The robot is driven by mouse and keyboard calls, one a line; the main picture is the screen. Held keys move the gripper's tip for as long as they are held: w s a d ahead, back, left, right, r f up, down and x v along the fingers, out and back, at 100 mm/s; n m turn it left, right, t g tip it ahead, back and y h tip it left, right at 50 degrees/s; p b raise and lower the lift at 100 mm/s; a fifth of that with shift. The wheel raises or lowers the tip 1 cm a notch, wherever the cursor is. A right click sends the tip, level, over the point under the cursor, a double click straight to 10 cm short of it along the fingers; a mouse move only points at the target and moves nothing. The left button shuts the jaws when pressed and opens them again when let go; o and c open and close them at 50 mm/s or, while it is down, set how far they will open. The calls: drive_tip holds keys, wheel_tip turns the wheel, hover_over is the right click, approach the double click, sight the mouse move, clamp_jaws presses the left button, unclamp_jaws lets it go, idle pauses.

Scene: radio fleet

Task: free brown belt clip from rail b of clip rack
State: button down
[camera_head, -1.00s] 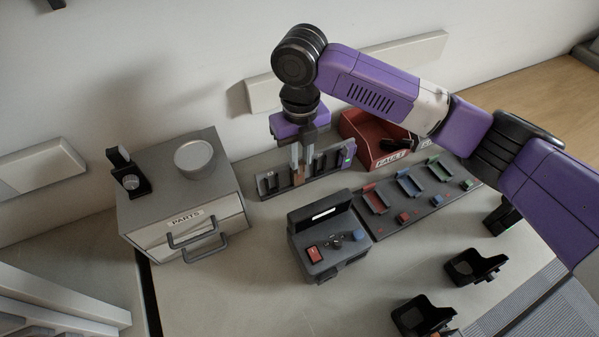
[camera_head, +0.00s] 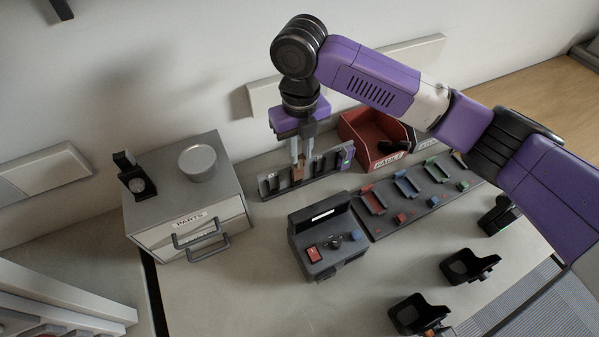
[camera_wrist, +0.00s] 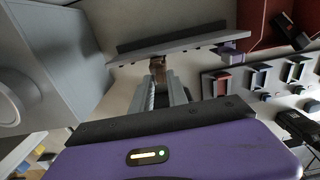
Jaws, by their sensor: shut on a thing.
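In the wrist view, the clip (camera_wrist: 158,70) is between the fingertips of my gripper (camera_wrist: 158,84), against the edge of the rack (camera_wrist: 190,43). The fingers partly hide the clip, and I cannot tell whether it still touches its rail.
A grey parts drawer unit (camera_head: 165,215) with a round dish on top stands left of the rack. A red bin (camera_head: 362,135) is close on the right. A dark radio-like device (camera_head: 325,240) and a tray of coloured pieces (camera_head: 425,200) are in front.

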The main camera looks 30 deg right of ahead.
wheel_tip(320, 180, up, 4)
drive_tip(key=shift+f+p, duration=0.2)
drive_tip(key=shift+p, duration=1.05)
drive_tip(key=shift+d+r, duration=0.1)
